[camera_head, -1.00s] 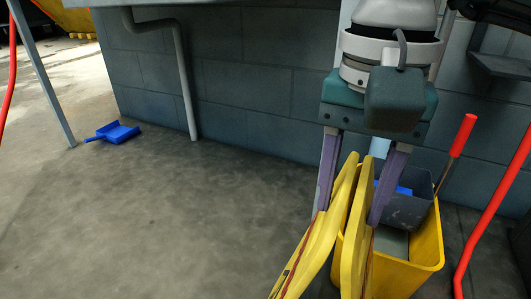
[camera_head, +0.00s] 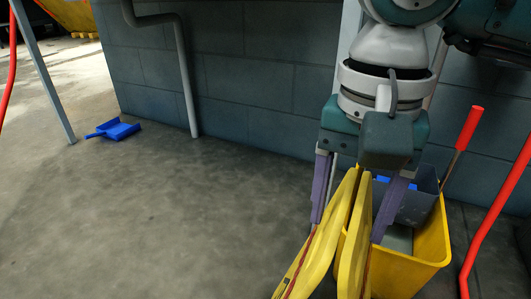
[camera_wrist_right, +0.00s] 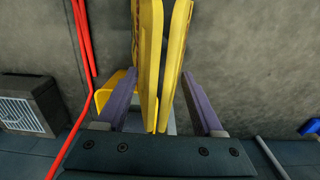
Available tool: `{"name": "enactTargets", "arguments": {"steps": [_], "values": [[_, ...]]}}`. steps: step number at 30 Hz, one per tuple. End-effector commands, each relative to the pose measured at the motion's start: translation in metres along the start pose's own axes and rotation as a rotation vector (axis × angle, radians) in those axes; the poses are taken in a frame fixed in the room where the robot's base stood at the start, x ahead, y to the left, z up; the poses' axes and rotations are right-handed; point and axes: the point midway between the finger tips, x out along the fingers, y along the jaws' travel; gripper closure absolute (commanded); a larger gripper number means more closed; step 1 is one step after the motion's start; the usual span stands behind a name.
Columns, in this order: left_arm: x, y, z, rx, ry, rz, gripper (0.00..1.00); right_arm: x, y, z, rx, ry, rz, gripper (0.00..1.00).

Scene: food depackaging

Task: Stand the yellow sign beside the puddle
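The yellow sign (camera_head: 323,248) is a folding sign with two panels close together, lower right in the head view. Its lower end runs out of that frame. I cannot make out a distinct puddle on the mottled grey floor. My left gripper is not in view.
A yellow bucket (camera_head: 432,245) with a grey insert (camera_head: 416,204) stands right behind the sign. A red-handled tool (camera_head: 469,130) and a red pole (camera_head: 496,205) are to the right. A blue dustpan (camera_head: 118,130) lies far left. The middle floor is clear.

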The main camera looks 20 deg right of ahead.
Motion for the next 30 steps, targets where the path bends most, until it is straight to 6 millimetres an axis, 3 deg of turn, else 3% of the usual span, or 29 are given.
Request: {"name": "enactTargets", "arguments": {"steps": [3, 13, 24, 30], "values": [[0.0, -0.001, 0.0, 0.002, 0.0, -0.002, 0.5, 0.0, 0.0, 0.0, 0.0, 0.0, 0.0, 0.19], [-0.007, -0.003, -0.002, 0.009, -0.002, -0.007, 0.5, -0.009, 0.0, 0.0, 0.0, 0.001, -0.001, 0.19], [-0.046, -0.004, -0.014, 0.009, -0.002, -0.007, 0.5, -0.091, -0.001, -0.001, 0.001, 0.002, -0.004, 0.19], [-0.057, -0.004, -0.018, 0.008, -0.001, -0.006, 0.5, -0.117, 0.0, 0.0, 0.0, 0.001, -0.001, 0.19]]}}
